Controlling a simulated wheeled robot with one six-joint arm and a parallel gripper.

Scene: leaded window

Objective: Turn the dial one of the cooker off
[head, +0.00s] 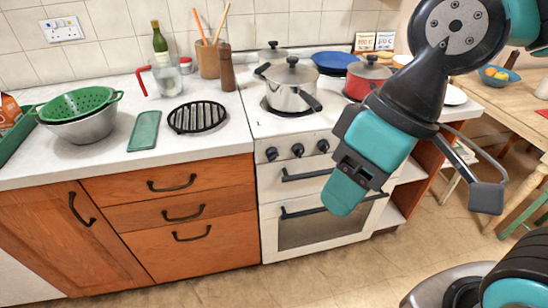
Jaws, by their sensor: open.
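The white cooker (262,195) stands in the middle of the head view, facing me. Its front panel has a row of dark dials below the hob: a left dial (272,153), a middle dial (297,150) and a right dial (323,146). I cannot tell which is dial one or how each is turned. My gripper (345,198), teal and black, is in front of the cooker's right side, apart from the dials in the picture. It is open and seems empty. It hides the right part of the panel and some of the oven door.
A steel pot (290,92) and a red pot (368,76) stand on the hob. Left of it, the worktop holds a black grate (197,117), a green board (144,131) and a colander (80,103). A wooden table (500,90) is at right. The floor before the cooker is clear.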

